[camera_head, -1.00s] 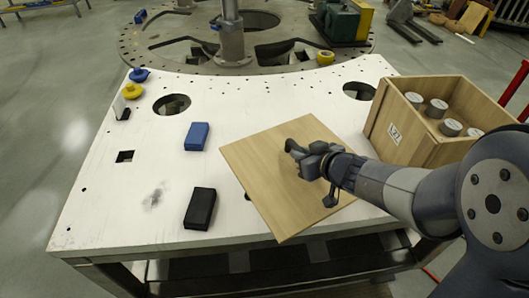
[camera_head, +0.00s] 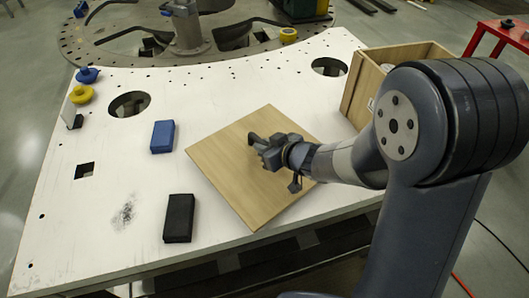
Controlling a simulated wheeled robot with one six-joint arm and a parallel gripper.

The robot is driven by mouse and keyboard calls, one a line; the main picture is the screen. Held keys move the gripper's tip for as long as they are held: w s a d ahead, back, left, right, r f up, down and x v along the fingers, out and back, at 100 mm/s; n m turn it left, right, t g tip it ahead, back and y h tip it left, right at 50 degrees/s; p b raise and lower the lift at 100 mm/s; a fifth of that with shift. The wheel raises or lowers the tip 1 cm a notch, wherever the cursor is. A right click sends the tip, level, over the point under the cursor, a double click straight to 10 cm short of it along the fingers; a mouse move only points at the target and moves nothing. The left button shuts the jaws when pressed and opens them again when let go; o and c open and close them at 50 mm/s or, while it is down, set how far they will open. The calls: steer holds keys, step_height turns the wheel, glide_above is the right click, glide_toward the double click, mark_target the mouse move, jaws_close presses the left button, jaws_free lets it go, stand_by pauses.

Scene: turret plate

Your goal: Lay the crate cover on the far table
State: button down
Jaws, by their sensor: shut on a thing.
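The crate cover (camera_head: 222,160) is a square, light wooden board over the front right part of the white table. My gripper (camera_head: 262,148) is shut on it near the middle of its upper face. The fingers hide the gripped part. I cannot tell how far the board is above the tabletop.
On the white table (camera_head: 90,225) lie a blue block (camera_head: 162,136) and a black block (camera_head: 178,218), left of the cover. Blue (camera_head: 88,75) and yellow (camera_head: 81,94) knobs sit at its left edge. A round turret plate (camera_head: 190,45) with a post is behind.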

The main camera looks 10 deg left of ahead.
steer(key=shift+f, duration=1.05)
steer(key=shift+f+b, duration=0.2)
steer(key=shift+b, duration=0.1)
steer(key=c, duration=1.3)
jaws_free()
steer(key=shift+c, duration=0.2)
steer(key=shift+r, duration=0.25)
step_height(320, 180, up, 6)
steer(key=f+p, duration=0.1)
steer(key=p, duration=0.1)
glide_above(291, 180)
steer(key=shift+r, duration=0.25)
